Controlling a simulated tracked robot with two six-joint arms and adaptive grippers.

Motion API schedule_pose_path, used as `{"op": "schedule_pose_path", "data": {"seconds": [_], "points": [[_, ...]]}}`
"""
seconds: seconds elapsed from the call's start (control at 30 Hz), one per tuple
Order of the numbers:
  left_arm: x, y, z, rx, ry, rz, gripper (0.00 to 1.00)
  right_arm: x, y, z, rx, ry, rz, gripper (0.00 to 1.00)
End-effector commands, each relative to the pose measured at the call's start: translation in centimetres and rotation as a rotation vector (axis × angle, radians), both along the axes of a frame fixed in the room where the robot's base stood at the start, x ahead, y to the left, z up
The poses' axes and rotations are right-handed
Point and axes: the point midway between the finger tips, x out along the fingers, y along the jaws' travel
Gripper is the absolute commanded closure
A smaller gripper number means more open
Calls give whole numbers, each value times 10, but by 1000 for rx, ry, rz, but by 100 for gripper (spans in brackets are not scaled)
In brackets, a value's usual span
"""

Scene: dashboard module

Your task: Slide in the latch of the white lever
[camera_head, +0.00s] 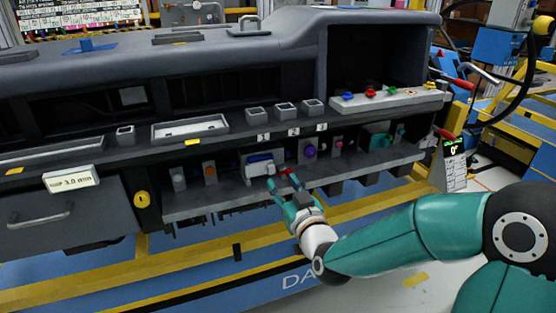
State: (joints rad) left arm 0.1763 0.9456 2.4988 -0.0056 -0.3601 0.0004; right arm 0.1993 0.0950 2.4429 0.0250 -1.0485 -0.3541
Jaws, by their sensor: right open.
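My right gripper (281,183) is in front of the dashboard's lower shelf, near the middle of the picture. It is open, and I see nothing held in it. Just behind it and to its left, a small white and blue part (260,164) sits on the shelf; it may be the white lever with its latch, but it is too small to tell. I cannot tell whether the fingertips touch it. A little red shows by the fingers. My left gripper is not in view.
The lower shelf (222,203) also carries an orange-button module (209,171), a purple-knob module (309,151) and other modules close by. The dashboard's upper ledge overhangs them. A display stand (451,166) is at the right.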

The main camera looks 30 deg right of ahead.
Motion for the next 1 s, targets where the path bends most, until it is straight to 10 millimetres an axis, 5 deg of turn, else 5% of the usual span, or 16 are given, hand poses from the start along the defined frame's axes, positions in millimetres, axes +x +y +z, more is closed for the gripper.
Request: {"op": "schedule_pose_path", "data": {"seconds": [0.3,0.77,1.0], "points": [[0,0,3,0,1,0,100,52,-13,-2,0,2,-1,56],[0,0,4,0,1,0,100,64,-16,-2,0,1,-1,56],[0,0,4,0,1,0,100,64,-16,-2,0,1,-1,96]]}}
